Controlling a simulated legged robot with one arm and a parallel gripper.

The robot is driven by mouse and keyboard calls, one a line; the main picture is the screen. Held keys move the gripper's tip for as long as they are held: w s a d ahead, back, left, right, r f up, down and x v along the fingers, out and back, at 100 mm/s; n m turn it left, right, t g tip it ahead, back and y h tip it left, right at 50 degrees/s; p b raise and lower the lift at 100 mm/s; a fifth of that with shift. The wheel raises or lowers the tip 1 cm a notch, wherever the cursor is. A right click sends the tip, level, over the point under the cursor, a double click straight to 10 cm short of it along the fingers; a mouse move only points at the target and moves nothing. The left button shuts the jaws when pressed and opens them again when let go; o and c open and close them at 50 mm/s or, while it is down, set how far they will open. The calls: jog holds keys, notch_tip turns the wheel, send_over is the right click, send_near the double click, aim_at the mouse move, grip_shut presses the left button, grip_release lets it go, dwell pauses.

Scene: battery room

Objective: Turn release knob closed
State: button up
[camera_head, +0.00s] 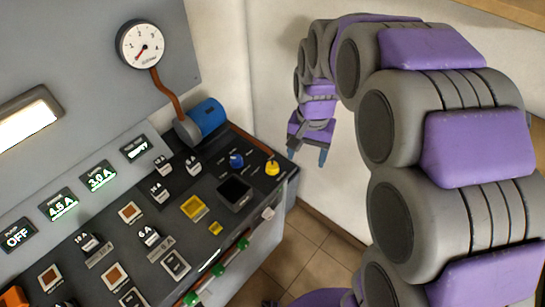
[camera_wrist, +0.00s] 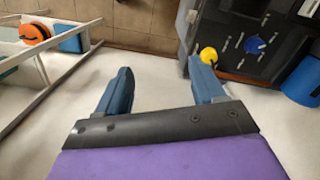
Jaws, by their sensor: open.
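A blue knob (camera_head: 236,160) sits near the right end of the black control panel (camera_head: 205,168). A yellow knob (camera_head: 272,168) stands to its right, near the panel's end. I cannot tell which one is the release knob. In the wrist view the blue knob (camera_wrist: 254,45) has pale marks around it, and the yellow knob (camera_wrist: 209,55) is near the right fingertip, partly hidden by it. My gripper (camera_head: 307,155) is open and empty, beyond the panel's right end and apart from both knobs. Its two blue fingers (camera_wrist: 160,66) also show in the wrist view.
A pressure gauge (camera_head: 140,46) and a blue cylinder (camera_head: 206,118) are behind the panel. Several switches, buttons and lit displays (camera_head: 98,177) fill its left part. A white wall (camera_head: 290,50) stands behind my gripper. A pale rack (camera_wrist: 60,48) holds orange ear muffs (camera_wrist: 35,33).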

jog(key=m+p, duration=0.2)
send_near(272, 165)
jog(key=shift+t, duration=0.3)
jog(key=f+b, duration=0.1)
jog(key=f, duration=0.3)
jog(key=f+b, duration=0.2)
jog(key=f, duration=0.3)
jog(key=shift+s, duration=0.2)
jog(key=shift+c, duration=0.2)
jog(key=c, duration=1)
